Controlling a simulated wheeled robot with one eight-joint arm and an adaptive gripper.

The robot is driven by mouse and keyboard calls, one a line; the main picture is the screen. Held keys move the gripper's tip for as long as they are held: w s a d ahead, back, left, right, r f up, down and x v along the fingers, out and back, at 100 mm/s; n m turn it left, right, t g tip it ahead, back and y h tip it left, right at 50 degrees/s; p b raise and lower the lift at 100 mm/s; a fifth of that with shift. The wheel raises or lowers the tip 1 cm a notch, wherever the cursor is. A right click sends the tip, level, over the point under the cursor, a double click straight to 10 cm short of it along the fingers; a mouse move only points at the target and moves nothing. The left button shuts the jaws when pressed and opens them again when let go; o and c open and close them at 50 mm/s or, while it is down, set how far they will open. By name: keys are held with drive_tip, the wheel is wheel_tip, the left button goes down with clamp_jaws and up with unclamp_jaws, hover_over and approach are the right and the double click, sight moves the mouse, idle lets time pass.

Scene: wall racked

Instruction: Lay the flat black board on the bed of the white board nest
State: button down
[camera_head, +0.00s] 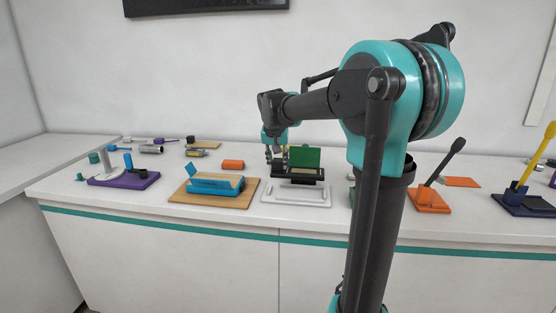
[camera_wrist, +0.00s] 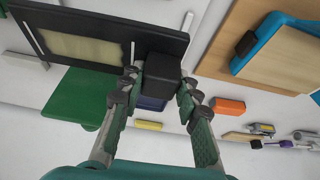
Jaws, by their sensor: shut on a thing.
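The flat black board (camera_wrist: 75,22) has a pale tan rectangle on its face and a dark block (camera_wrist: 158,75) at its edge. My gripper (camera_wrist: 157,88) is shut on that block. In the head view the gripper (camera_head: 276,153) is at the left end of the black board (camera_head: 283,173). The white board nest (camera_head: 296,194) lies on the counter just in front of the board in that view. White strips (camera_wrist: 186,25) beside the board in the wrist view may be parts of the nest. Whether the board touches anything below is unclear.
A green panel (camera_head: 304,155) stands behind the board. A wooden base with a blue tray (camera_head: 216,184) is to the left. An orange block (camera_head: 232,164) is behind it. An orange stand (camera_head: 428,200) is to the right. My arm hides part of the counter.

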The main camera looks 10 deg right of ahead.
drive_tip(key=shift+f, duration=3.3)
drive_tip(key=shift+f, duration=0.55)
drive_tip(key=c, duration=1)
unclamp_jaws()
drive_tip(key=shift+s, duration=0.1)
drive_tip(key=v, duration=1.2)
